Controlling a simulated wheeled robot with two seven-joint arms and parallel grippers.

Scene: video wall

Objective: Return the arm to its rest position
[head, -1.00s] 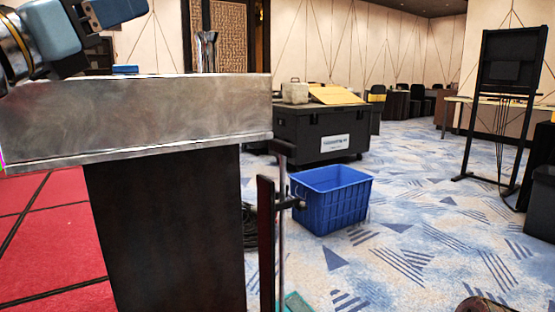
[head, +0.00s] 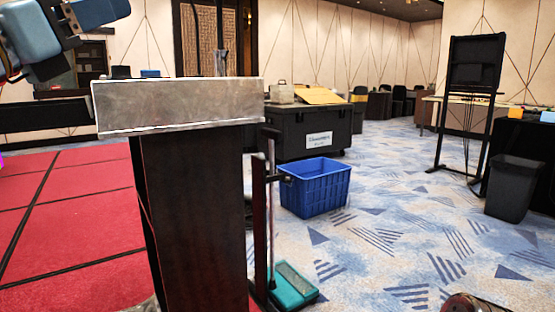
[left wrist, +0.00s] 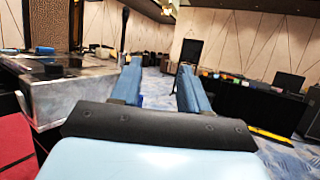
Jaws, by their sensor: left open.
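My left arm (head: 45,30) comes in at the upper left of the head view, above the red carpet and left of the lectern. In the left wrist view my left gripper (left wrist: 158,85) has its two blue fingers apart, with nothing between them. The grey-topped lectern (head: 180,103) stands in front of me in the head view. Its top also shows at the left of the left wrist view (left wrist: 75,97), apart from the fingers. My right gripper is not seen.
A blue crate (head: 315,190) stands on the patterned carpet, with a black case (head: 300,132) behind it. A teal-based stand (head: 292,285) is beside the lectern. A black bin (head: 513,188) and a tall stand (head: 476,65) are at the right. Red carpet (head: 80,215) lies open at left.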

